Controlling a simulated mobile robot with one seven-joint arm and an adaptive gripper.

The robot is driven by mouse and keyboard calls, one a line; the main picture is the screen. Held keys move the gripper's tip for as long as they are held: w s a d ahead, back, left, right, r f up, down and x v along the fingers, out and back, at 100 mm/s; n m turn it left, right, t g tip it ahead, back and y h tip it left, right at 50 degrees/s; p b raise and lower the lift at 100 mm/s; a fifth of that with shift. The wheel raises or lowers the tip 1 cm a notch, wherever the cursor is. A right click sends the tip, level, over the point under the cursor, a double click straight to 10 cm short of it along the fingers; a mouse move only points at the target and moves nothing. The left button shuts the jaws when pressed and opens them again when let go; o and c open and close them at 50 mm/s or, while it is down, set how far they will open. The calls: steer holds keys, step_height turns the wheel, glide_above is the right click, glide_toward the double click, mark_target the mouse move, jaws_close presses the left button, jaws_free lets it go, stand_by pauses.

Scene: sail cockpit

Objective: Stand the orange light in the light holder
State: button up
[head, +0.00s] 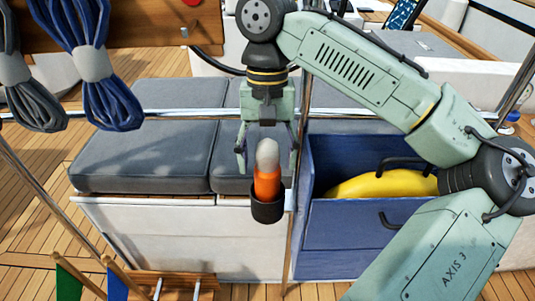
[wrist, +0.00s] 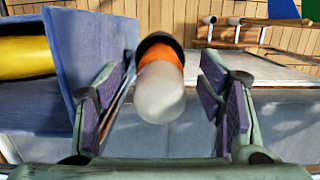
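The orange light (head: 267,180) has a whitish rounded top and an orange body. In the head view it stands upright with its lower part inside the black cup-shaped light holder (head: 268,206), beside a metal post. In the wrist view the light (wrist: 162,85) lies between the finger pads with a gap on each side, and the holder's dark rim (wrist: 160,42) shows around its far end. My gripper (head: 267,165) is open around the light's upper part; in the wrist view the fingers (wrist: 167,108) touch nothing. The light's bottom end is hidden in the holder.
A blue box (head: 345,235) holding a yellow rounded object (head: 385,185) stands right of the holder. Grey cushions (head: 150,150) lie on the white bench behind. Coiled ropes (head: 95,70) hang at upper left. Green and blue flags (head: 68,280) stand at lower left.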

stand_by(0.3)
steer(key=r, duration=0.4)
steer(key=w+r, duration=0.1)
steer(key=r, duration=0.7)
steer(key=shift+w, duration=0.4)
steer(key=shift+s+f, duration=0.1)
steer(key=shift+f, duration=0.05)
